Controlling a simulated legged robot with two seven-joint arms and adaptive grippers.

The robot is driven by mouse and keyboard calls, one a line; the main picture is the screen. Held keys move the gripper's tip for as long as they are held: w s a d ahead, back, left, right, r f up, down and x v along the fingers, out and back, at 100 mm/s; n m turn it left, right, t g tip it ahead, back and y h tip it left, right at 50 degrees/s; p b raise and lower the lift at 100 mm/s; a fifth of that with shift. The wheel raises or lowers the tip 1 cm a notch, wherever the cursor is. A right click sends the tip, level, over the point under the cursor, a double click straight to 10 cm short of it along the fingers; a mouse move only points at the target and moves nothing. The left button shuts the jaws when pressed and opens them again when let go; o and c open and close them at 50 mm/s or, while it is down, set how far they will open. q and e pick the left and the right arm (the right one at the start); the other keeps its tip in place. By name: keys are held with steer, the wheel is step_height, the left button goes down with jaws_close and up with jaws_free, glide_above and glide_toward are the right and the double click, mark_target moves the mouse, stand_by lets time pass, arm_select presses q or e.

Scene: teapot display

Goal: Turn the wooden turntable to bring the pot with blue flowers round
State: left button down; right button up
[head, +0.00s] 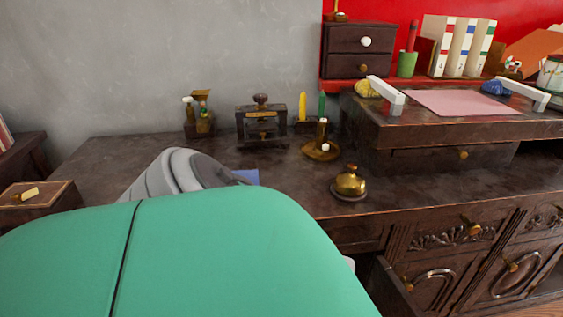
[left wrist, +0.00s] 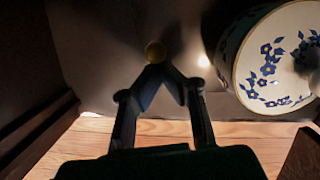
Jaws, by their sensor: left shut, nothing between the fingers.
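In the left wrist view a white pot with blue flowers (left wrist: 255,90) is at the upper right, cut off by the frame edge. My left gripper (left wrist: 157,72) is shut and empty, its fingertips together left of the pot and apart from it in the picture. A round brass knob (left wrist: 155,51) shows just beyond the fingertips; I cannot tell if they touch it. A light wooden surface (left wrist: 235,135) lies below; I cannot tell whether it is the turntable. In the head view neither the pot nor a turntable is visible, and my green and grey arm hides the lower left.
The head view shows a dark wooden desk (head: 290,190) with a brass bell (head: 350,183), a candle holder (head: 321,150) and a small press (head: 262,122). Cabinet doors (head: 440,270) are at lower right. Dark panels border the wrist view at left.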

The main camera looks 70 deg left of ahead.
arm_select(q)
steer(key=shift+s+r, duration=0.1)
steer(key=shift+s+a+m, duration=0.15)
steer(key=shift+a+m, duration=0.1)
steer(key=shift+m, duration=0.15)
steer(key=shift+s+a+m+t+p, duration=0.3)
steer(key=shift+a+m, duration=0.2)
steer(key=shift+m, duration=0.2)
steer(key=shift+s+a+m+t, duration=0.2)
steer(key=shift+a+m, duration=0.45)
steer(key=shift+m, duration=0.2)
steer(key=shift+s+a+m+t, duration=0.15)
steer(key=shift+a+m+t, duration=0.05)
steer(key=shift+a+m, duration=0.55)
steer(key=shift+m, duration=0.3)
steer(key=shift+d, duration=0.1)
